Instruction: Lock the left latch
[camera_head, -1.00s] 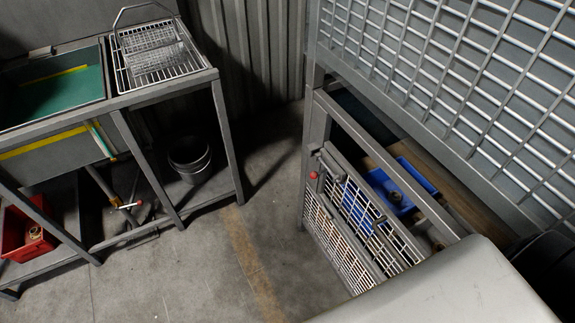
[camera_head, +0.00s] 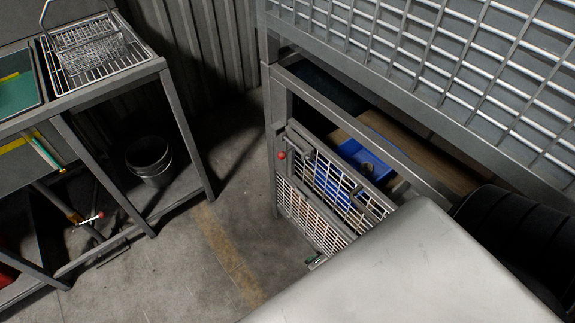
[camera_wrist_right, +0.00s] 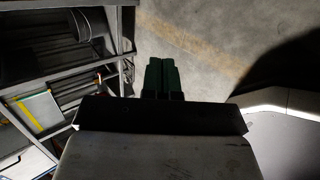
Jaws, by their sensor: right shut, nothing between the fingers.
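A latch with a red knob (camera_head: 282,155) sits at the upper left corner of a mesh gate (camera_head: 325,205) in the head view, beside the grey frame post. A second latch farther right cannot be made out clearly. My right gripper (camera_head: 317,261) barely shows in the head view, low in front of the gate's lower edge and well below the red knob. Most of it is hidden by my pale arm. In the right wrist view its dark green fingers (camera_wrist_right: 161,73) are together and empty, over the floor. My left gripper is not in view.
A blue bin (camera_head: 362,160) lies behind the gate. A large mesh panel (camera_head: 430,60) stands above it. At left is a metal bench with a wire basket (camera_head: 95,50) and a black bucket (camera_head: 149,158) below. Open concrete floor (camera_head: 215,240) lies between bench and gate.

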